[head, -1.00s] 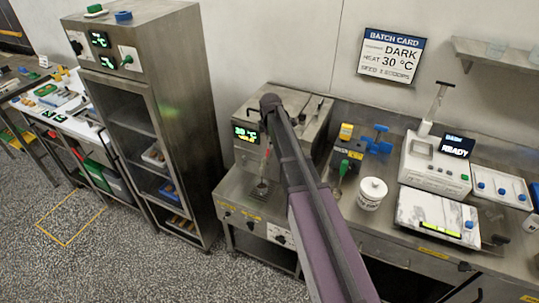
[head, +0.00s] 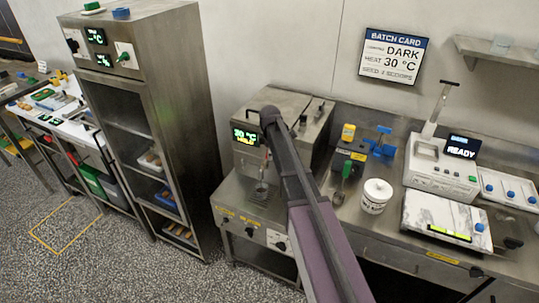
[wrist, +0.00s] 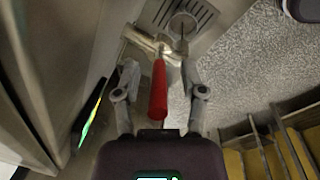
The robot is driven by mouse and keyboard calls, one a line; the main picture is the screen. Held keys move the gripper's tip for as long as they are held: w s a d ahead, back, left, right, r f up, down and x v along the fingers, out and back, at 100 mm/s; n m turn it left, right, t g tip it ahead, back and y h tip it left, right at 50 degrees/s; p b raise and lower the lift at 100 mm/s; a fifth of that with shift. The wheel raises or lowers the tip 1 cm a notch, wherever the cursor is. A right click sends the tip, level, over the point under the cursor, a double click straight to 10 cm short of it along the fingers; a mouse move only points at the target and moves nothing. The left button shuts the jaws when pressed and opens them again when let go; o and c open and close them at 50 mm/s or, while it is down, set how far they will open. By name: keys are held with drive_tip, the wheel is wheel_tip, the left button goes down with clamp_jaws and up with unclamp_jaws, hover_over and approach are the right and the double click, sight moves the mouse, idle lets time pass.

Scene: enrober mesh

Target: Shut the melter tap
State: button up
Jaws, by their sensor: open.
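The melter (head: 285,103) is a steel box on the bench with a lit display reading 30 °C. Its tap (wrist: 146,42) shows in the wrist view as a metal body with a red lever handle (wrist: 158,92). The handle points from the tap back toward my palm. My gripper (wrist: 160,68) is open, with one finger on each side of the red handle; I see gaps, and no clear grip on it. A small round cup (wrist: 182,24) stands on the drip grate by the tap. In the head view my arm hides most of the tap.
A tall steel cabinet (head: 165,110) stands left of the melter. To its right on the bench are a green-handled tool (head: 346,170), a white tub (head: 376,196) and a white device marked READY (head: 440,168). Speckled floor lies in front.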

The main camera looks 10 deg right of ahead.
clamp_jaws()
drive_tip(key=shift+d, duration=0.1)
